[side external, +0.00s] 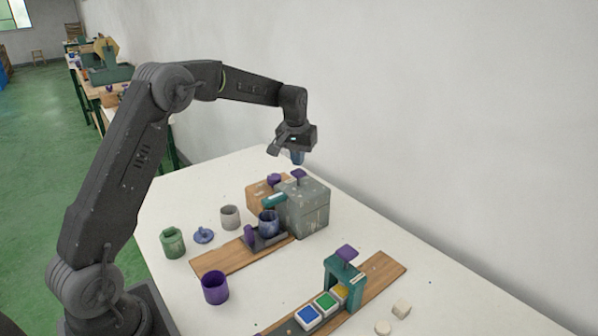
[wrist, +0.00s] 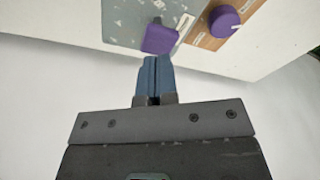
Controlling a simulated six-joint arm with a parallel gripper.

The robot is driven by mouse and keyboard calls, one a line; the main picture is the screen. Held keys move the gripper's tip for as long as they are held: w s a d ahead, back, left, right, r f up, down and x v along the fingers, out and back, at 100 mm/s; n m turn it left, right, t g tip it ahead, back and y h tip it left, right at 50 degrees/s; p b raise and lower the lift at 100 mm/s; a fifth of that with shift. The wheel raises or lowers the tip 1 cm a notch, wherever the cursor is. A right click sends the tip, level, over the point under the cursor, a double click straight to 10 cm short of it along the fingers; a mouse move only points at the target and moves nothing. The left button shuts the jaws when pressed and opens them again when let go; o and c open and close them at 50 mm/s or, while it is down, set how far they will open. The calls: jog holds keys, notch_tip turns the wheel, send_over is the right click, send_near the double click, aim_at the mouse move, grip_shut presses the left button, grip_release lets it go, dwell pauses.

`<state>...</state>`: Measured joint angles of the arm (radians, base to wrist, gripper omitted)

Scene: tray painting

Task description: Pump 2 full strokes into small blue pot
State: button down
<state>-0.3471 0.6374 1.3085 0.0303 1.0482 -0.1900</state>
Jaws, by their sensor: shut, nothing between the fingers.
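My gripper (side external: 297,158) has blue fingers, which are shut and empty above the grey-green pump box (side external: 312,208). In the wrist view the shut fingers (wrist: 154,72) point towards the purple pump head (wrist: 160,39) on the box's top, with no contact clearly visible. The purple pump head (side external: 298,174) also shows in the side view, just below my gripper. The small blue pot (side external: 269,224) stands upright in a dark holder beside the box, below the teal spout (side external: 275,200). The pot's inside is hard to see.
A wooden box with a purple knob (side external: 274,179) stands behind the pump. A green pot (side external: 172,243), a grey pot (side external: 230,217), a blue lid (side external: 203,236) and a purple pot (side external: 215,289) are at left. A teal stamp frame (side external: 344,278) stands in front.

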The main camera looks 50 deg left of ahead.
aim_at(298, 172)
jog(key=shift+f, duration=0.2)
dwell(0.5)
jog(key=shift+f, duration=2.35)
jog(key=shift+r, duration=2.55)
jog(key=shift+f, duration=0.15)
jog(key=shift+f, duration=2.4)
jog(key=shift+r, duration=2.55)
